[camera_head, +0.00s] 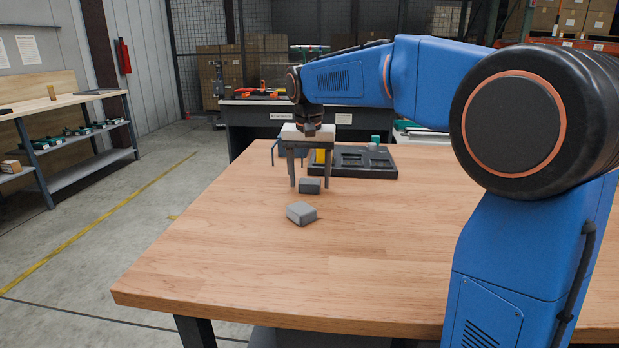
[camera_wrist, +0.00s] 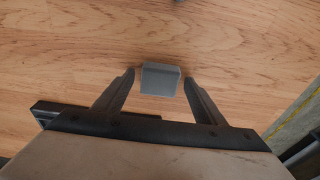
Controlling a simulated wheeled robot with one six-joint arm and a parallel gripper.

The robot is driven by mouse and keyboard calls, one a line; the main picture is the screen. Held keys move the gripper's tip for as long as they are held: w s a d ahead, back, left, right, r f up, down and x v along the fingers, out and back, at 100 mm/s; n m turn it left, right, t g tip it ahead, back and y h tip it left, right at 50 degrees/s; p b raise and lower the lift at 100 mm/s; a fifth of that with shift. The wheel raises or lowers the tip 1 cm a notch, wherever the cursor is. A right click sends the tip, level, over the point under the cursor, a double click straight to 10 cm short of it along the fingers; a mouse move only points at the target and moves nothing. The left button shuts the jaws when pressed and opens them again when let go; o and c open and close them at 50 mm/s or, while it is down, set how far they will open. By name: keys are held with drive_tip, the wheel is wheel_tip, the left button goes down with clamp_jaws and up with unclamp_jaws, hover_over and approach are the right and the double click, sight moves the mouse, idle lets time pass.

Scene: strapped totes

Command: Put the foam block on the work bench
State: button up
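Two grey blocks rest on the wooden work bench (camera_head: 230,260). One grey block (camera_head: 309,187) lies between the fingers of my gripper (camera_head: 309,184); it also shows in the wrist view (camera_wrist: 160,80). The other grey block (camera_head: 301,213) lies a little nearer the head camera, apart from the gripper. The frames do not show which one is the foam block. My gripper is open and low over the bench, with a small gap on each side of the block between its fingertips (camera_wrist: 159,77).
A black tray (camera_head: 382,172) with compartments stands behind the gripper, with a yellow item (camera_head: 320,157) and a small teal item (camera_head: 375,139) near it. The front and left of the bench top are clear. A shelf unit (camera_head: 85,130) stands at the far left.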

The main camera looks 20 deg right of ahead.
sight(309, 184)
wheel_tip(309, 184, up, 12)
drive_tip(key=s, duration=0.1)
drive_tip(key=shift+s+a, duration=0.3)
drive_tip(key=shift+a, duration=0.05)
idle(0.4)
